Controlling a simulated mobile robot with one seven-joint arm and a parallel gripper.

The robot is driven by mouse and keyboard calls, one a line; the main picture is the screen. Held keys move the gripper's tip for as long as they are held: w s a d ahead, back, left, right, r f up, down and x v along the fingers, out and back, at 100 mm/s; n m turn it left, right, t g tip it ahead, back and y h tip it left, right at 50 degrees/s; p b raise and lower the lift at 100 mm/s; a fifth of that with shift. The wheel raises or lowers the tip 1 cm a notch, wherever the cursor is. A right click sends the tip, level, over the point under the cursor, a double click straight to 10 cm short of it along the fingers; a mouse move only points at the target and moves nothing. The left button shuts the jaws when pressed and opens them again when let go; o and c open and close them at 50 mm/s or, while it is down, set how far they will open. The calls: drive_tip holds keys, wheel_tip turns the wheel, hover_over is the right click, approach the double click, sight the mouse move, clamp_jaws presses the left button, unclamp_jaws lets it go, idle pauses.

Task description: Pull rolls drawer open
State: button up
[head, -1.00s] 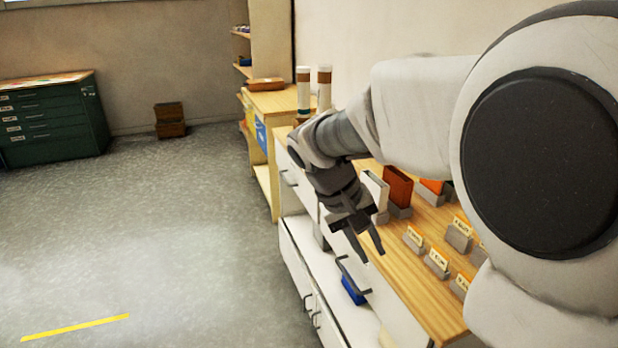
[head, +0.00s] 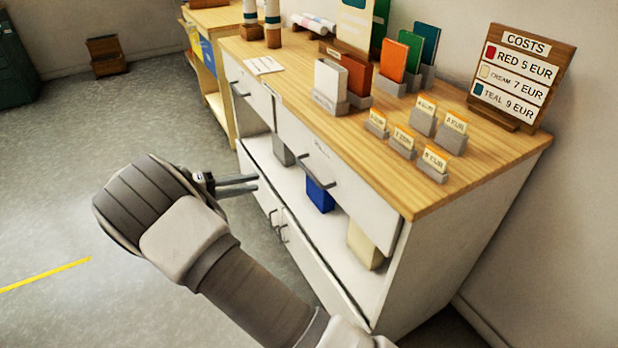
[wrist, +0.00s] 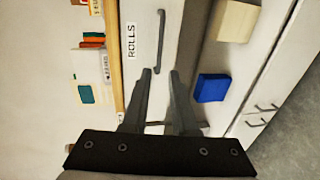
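The rolls drawer is a white front with a ROLLS label and a dark bar handle (wrist: 161,42) in the wrist view. In the head view it is the right-hand drawer (head: 350,190) under the wooden top, with its handle (head: 317,170); it looks shut. My gripper (head: 258,182) is in front of the cabinet, left of and lower in the picture than that handle. In the wrist view my gripper (wrist: 161,72) has two fingers apart with nothing between them gripped; the handle's lower end appears between the fingertips. Contact does not show.
A second drawer (head: 247,95) is at the left. An open shelf below holds a blue block (head: 320,197), a cream block (head: 365,246) and a grey one (head: 283,150). Cards, a COSTS sign (head: 517,78) and tubes stand on top.

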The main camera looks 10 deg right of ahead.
sight(309, 171)
drive_tip(key=b+x, duration=0.3)
drive_tip(key=x, duration=1.4)
drive_tip(key=shift+w+d, duration=0.1)
drive_tip(key=shift+d, duration=0.05)
clamp_jaws()
idle(0.8)
